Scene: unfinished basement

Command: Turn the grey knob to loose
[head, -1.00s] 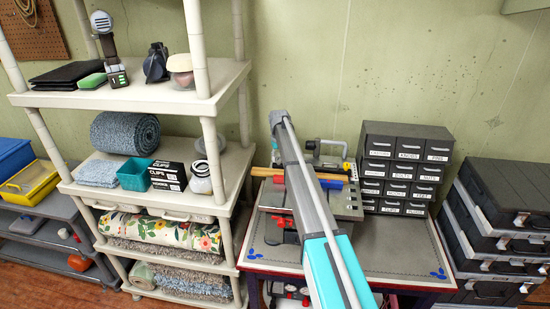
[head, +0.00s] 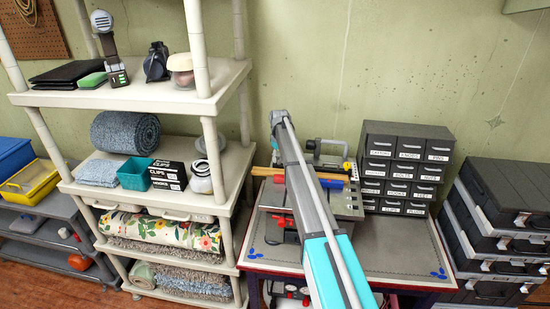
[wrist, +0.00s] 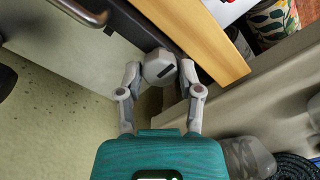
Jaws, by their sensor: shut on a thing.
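The grey knob (wrist: 158,68) is a faceted light-grey piece with a dark mark on its face. It sits at the edge of a grey metal plate (wrist: 95,55), beside a strip of wood (wrist: 205,40), in the wrist view. My gripper (wrist: 160,76) is shut on the knob, with one finger on each side of it. In the head view my arm reaches over the grey bench tool (head: 345,205) on the workbench. The knob and my fingertips are hidden there behind the arm.
A small-drawer cabinet (head: 405,165) stands right of the tool on the workbench (head: 400,250). Cream shelves (head: 160,95) with rugs and jars stand close on the left. Black cases (head: 500,225) are stacked at the right. The bench's front right is clear.

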